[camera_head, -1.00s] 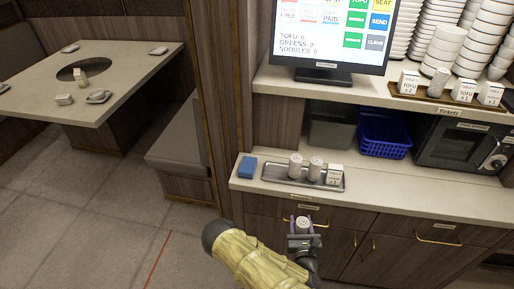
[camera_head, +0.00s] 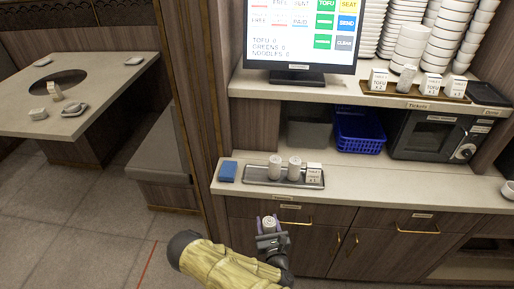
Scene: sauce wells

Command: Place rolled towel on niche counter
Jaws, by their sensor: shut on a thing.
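My gripper (camera_head: 268,222) is shut on a pale rolled towel (camera_head: 268,226), seen nearly end-on between purple-tipped fingers. It is in front of the lower counter, over the drawer fronts in the picture. The lower niche counter (camera_head: 400,185) is a pale ledge under the monitor shelf. On its left part is a grey metal tray (camera_head: 262,181) with two upright rolled towels (camera_head: 275,167) (camera_head: 294,168) and a small white lettered card (camera_head: 314,172). The held towel is apart from the counter and tray.
A blue block (camera_head: 228,171) lies left of the tray. A blue basket (camera_head: 358,130), grey bin (camera_head: 309,133) and microwave (camera_head: 437,135) stand at the back of the niche. Counter right of the tray is clear. A bench (camera_head: 160,160) and table (camera_head: 105,88) are at left.

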